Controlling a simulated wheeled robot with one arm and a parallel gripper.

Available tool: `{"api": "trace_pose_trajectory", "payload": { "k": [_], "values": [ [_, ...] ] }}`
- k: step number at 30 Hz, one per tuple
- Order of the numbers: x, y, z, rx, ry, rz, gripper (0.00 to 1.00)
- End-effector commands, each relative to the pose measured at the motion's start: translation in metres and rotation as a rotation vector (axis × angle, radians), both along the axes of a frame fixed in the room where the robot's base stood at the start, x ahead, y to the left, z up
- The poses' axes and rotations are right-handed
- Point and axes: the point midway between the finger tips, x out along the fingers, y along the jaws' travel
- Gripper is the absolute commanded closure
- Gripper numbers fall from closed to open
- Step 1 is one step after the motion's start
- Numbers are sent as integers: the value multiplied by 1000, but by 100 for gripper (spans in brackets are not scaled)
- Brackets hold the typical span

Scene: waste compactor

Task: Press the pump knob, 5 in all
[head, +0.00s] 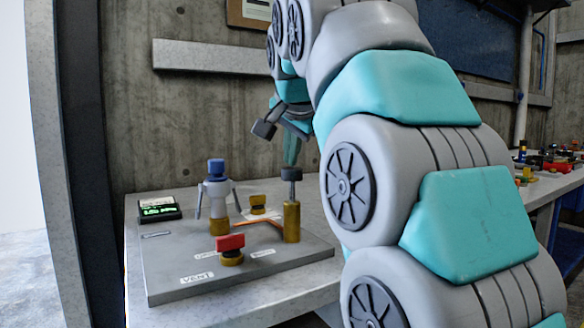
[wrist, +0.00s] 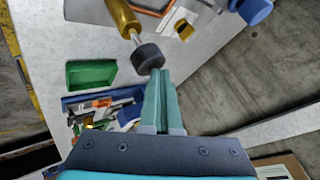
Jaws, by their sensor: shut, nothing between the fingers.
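The pump knob (head: 291,174) is a black cap on a thin rod above an upright brass cylinder (head: 291,222), at the right of a grey panel. A stretch of bare rod shows between cap and cylinder. My gripper (head: 291,163) is shut and empty, pointing down with its teal fingertips just above the knob. In the wrist view the knob (wrist: 147,57) lies right at the fingertips (wrist: 158,72), with the brass cylinder (wrist: 122,18) beyond it. I cannot tell whether the tips touch the knob.
A green bin (wrist: 92,74) and a blue tray of clutter (wrist: 72,103) lie nearby.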

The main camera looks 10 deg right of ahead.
Motion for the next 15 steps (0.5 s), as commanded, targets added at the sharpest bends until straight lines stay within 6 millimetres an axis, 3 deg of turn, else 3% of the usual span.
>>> {"api": "trace_pose_trajectory", "payload": {
  "k": [15],
  "values": [
    [0, 0, -7, 0, 3, 0, 100]
  ]
}}
